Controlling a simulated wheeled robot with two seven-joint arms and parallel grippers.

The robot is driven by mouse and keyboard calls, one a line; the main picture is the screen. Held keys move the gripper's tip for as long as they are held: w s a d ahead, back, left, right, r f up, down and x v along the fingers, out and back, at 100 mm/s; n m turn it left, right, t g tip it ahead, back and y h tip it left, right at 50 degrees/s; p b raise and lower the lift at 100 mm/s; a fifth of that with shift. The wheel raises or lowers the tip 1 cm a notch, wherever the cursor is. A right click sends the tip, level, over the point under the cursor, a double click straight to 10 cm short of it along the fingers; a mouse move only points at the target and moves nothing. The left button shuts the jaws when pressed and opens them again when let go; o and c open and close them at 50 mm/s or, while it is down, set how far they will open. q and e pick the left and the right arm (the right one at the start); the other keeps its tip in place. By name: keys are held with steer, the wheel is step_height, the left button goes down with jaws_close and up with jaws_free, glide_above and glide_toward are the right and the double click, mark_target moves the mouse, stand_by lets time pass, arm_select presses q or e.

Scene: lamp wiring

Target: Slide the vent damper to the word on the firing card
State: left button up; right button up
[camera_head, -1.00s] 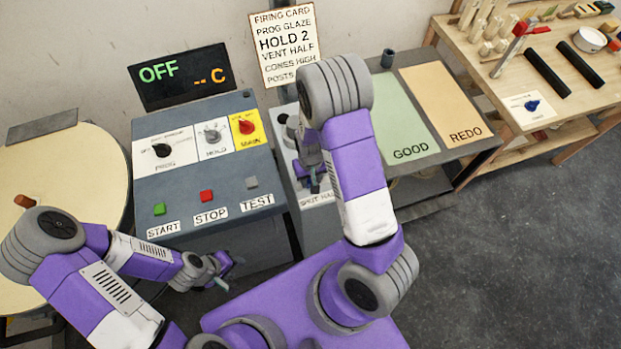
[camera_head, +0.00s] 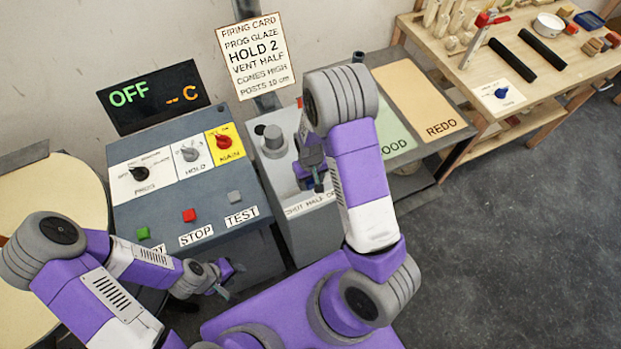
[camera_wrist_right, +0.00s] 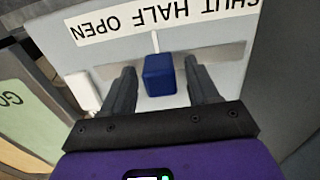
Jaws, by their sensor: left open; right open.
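The firing card (camera_head: 256,55) hangs at the back and reads "VENT HALF". The vent damper's blue knob (camera_wrist_right: 159,75) sits on a grey slot strip in the right wrist view. Its white pointer (camera_wrist_right: 155,42) points at the word HALF on the upside-down label strip (camera_wrist_right: 150,24) reading SHUT, HALF, OPEN. My right gripper (camera_wrist_right: 163,85) is open, its fingers on either side of the knob, with gaps showing. In the head view my right gripper (camera_head: 316,175) is over the vent panel and hides the knob. My left gripper (camera_head: 230,279) is open and empty in front of the control box.
The control box (camera_head: 188,215) with dials and buttons stands left of the vent panel (camera_head: 300,232). A grey cylinder (camera_head: 273,141) stands on the panel's back. The GOOD and REDO mats (camera_head: 425,95) lie to the right. A workbench (camera_head: 545,85) is further right.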

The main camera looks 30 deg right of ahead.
step_height(320, 180, up, 8)
steer(key=shift+f+p, duration=0.2)
steer(key=shift+p, duration=0.55)
arm_select(q)
steer(key=shift+r, duration=0.75)
